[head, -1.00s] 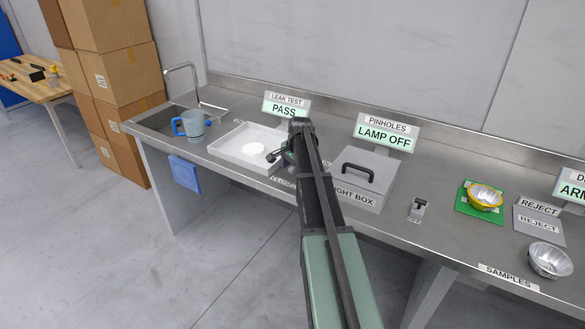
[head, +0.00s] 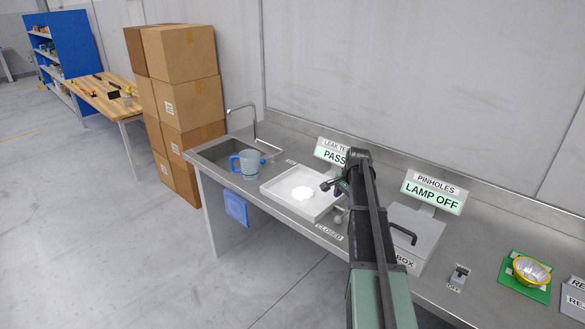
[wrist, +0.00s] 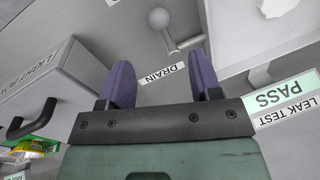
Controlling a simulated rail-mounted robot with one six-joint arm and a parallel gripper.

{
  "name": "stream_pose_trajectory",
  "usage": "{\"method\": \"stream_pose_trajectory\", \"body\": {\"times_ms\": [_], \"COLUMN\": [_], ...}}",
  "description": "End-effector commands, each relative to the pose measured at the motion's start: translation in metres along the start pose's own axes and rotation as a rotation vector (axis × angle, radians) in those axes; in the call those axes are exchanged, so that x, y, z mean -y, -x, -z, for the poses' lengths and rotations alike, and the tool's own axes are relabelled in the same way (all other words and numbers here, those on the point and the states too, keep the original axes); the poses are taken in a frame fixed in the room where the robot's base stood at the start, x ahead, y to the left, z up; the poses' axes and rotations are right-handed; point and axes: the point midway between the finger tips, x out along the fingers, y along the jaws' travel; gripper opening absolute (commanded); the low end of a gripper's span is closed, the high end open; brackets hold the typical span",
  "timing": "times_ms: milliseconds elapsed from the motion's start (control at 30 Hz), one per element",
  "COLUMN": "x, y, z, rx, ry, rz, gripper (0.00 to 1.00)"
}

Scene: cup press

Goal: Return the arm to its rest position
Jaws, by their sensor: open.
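My arm reaches up over the bench in the head view, its dark wrist (head: 357,155) above the gap between the white tray (head: 318,210) and the light box (head: 425,222). In the wrist view my gripper (wrist: 163,75) shows two purple fingers spread apart with nothing between them. Below and beyond the fingers are the DRAIN label (wrist: 160,74) and a valve lever with a round knob (wrist: 158,18). The fingers appear clear of both. The fingers cannot be made out clearly in the head view.
A blue-handled jug (head: 250,164) stands by the sink (head: 225,152). The leak sign (head: 332,154) reads PASS; the pinhole sign (head: 435,190) reads LAMP OFF. Stacked boxes (head: 185,75) stand left of the bench.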

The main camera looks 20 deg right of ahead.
Motion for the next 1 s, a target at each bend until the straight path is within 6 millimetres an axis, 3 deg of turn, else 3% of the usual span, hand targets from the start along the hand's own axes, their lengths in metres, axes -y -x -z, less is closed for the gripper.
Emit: {"method": "stream_pose_trajectory", "body": {"times_ms": [100, 167, 200, 267, 400, 500, 600, 733, 1000], "x": [-0.002, -0.024, -0.044, -0.061, -0.102, -0.133, -0.152, -0.146, -0.144], "y": [0.000, 0.004, 0.007, 0.010, 0.017, 0.023, 0.027, 0.026, 0.025], "z": [-0.001, -0.019, -0.047, -0.100, -0.234, -0.315, -0.371, -0.402, -0.404], "rx": [0.004, 0.012, 0.021, 0.040, 0.090, 0.117, 0.127, 0.134, 0.135], "ry": [0.090, 0.229, 0.346, 0.531, 0.949, 1.176, 1.301, 1.377, 1.382], "rz": [-0.008, -0.034, -0.054, -0.081, -0.135, -0.159, -0.169, -0.164, -0.163], "gripper": [0.58, 0.58, 0.58, 0.58, 0.58, 0.58, 0.58, 0.58, 0.58]}}
